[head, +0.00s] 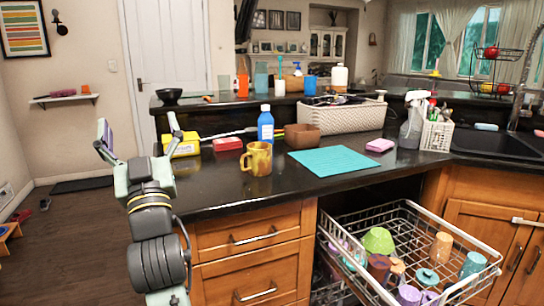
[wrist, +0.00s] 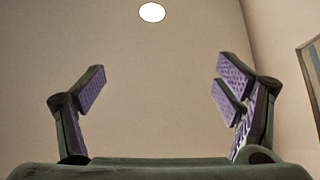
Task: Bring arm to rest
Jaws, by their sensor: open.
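My gripper (head: 138,146) is raised at the left of the head view, with its fingers pointing up and spread apart. It is open and empty. In the wrist view my gripper (wrist: 158,88) shows both fingers wide apart with nothing between them, against a plain wall or ceiling and a round white light. In the head view my arm stands upright in front of the counter's left end. The gripper appears in front of the yellow box (head: 182,144); whether they touch cannot be told.
The dark counter (head: 225,190) holds a yellow mug (head: 259,158), a blue bottle (head: 266,124), a teal mat (head: 332,160) and a woven basket (head: 340,115). A pulled-out dish rack (head: 450,228) with cups juts out at the lower right. The floor (head: 75,240) at left is mostly clear.

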